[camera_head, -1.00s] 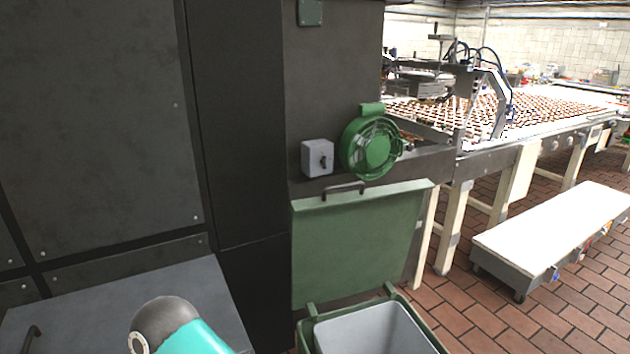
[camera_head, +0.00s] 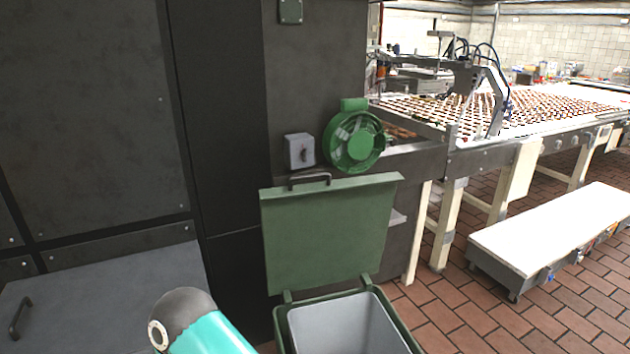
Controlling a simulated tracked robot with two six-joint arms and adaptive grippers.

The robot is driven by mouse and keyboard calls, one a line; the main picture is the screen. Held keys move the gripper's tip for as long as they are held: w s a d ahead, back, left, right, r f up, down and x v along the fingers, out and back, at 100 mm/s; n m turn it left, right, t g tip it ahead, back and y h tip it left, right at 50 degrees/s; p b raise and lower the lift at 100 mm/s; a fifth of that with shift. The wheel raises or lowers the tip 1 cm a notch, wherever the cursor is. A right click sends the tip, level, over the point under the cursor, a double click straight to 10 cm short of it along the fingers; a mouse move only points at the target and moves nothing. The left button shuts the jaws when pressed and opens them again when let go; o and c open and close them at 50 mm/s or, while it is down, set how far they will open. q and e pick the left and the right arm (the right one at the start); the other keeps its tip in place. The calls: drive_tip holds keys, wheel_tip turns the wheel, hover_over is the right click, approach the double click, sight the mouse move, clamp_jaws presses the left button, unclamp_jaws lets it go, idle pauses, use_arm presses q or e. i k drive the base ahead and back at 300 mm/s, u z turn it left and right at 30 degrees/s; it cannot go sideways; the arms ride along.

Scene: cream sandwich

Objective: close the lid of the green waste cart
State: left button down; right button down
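The green waste cart (camera_head: 284,330) stands at the bottom centre, with its grey inside open to view. Its green lid (camera_head: 328,236) stands upright behind the opening, leaning against the dark machine side. A dark handle (camera_head: 309,181) sits on the lid's top edge. A teal and dark grey part of my own arm shows at the bottom, left of the cart and apart from it. Neither gripper is in view. The lower part of the cart is cut off by the picture edge.
A dark machine cabinet (camera_head: 95,110) fills the left. A green fan (camera_head: 355,140) and a grey switch box (camera_head: 299,151) are on its side above the lid. A conveyor table (camera_head: 520,140) and a low white-topped cart (camera_head: 550,235) stand at right. Tiled floor (camera_head: 470,320) is clear right of the waste cart.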

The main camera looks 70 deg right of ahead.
sight(324, 234)
drive_tip(key=u, duration=0.55)
drive_tip(key=i, duration=0.95)
drive_tip(key=z, duration=2.3)
drive_tip(key=i, duration=0.5)
drive_tip(key=u, duration=0.2)
drive_tip(key=k, duration=0.5)
drive_tip(key=z, duration=0.2)
drive_tip(key=i, duration=0.4)
drive_tip(key=z, duration=0.05)
